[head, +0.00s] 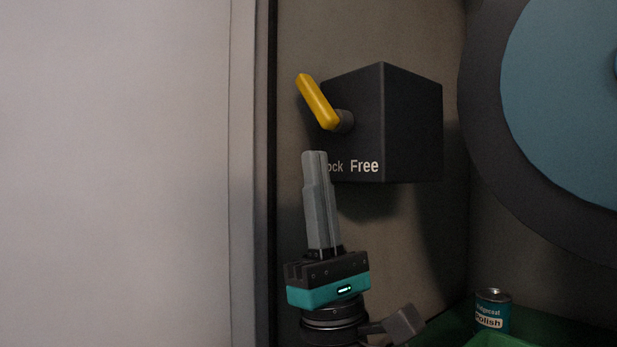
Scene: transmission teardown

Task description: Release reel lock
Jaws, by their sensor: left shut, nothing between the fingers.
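The reel lock is a dark box (412,125) on the wall in the head view, with a yellow lever (318,103) on a short grey shaft at its left face. The lever tilts up and to the left. White lettering under it reads "ock" and "Free"; the start of the first word is hidden behind my left gripper. My left gripper (315,156) points up just below the lever, its fingers shut and empty. It appears apart from the lever. A large blue and dark reel (565,100) is at the right, cut by the picture edge. My right gripper is not in view.
A small teal can labelled "Polish" (492,311) stands at the lower right, by a green surface (500,340). A pale panel (120,170) with a dark vertical edge fills the left side. The wall below the box is bare.

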